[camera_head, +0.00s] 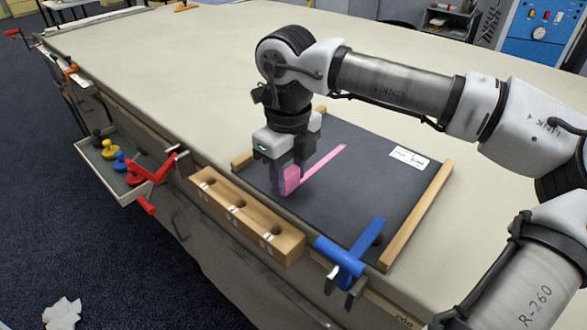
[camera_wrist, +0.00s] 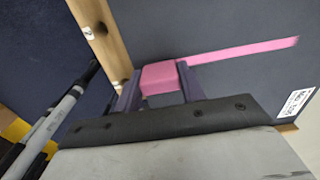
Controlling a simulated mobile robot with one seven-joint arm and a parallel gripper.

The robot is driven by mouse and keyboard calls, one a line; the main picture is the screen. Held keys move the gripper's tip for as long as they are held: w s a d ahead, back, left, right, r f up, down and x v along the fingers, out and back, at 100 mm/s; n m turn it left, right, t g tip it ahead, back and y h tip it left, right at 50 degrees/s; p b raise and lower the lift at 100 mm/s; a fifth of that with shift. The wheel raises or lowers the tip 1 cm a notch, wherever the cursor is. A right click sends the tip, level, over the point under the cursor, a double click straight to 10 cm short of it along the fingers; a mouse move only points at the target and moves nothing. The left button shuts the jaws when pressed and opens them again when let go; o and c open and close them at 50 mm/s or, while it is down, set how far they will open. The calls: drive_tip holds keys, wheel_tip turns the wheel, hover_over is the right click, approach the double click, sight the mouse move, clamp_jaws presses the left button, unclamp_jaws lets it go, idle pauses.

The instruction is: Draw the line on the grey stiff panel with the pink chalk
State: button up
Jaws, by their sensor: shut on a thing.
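The dark grey panel (camera_head: 365,185) lies flat on the table, with a white label near its far right corner. A straight pink line (camera_head: 325,163) runs on it from the chalk up and to the right. My gripper (camera_head: 286,182) points down over the panel's near left part and is shut on the pink chalk (camera_head: 291,178). In the wrist view the chalk (camera_wrist: 158,78) sits between the two fingers, and the line (camera_wrist: 240,50) starts beside it. The chalk's tip is hidden, so I cannot tell whether it touches the panel.
Wooden strips (camera_head: 420,212) lie along the panel's sides. A wooden block with holes (camera_head: 245,214) stands at the near table edge. A blue clamp (camera_head: 350,263) sits at the panel's near corner. A side tray (camera_head: 98,160) and a red clamp (camera_head: 150,175) are left.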

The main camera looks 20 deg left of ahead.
drive_tip(key=shift+s, duration=0.1)
drive_tip(key=shift+r+p, duration=2.35)
drive_tip(key=shift+r, duration=1.2)
drive_tip(key=shift+f, duration=0.1)
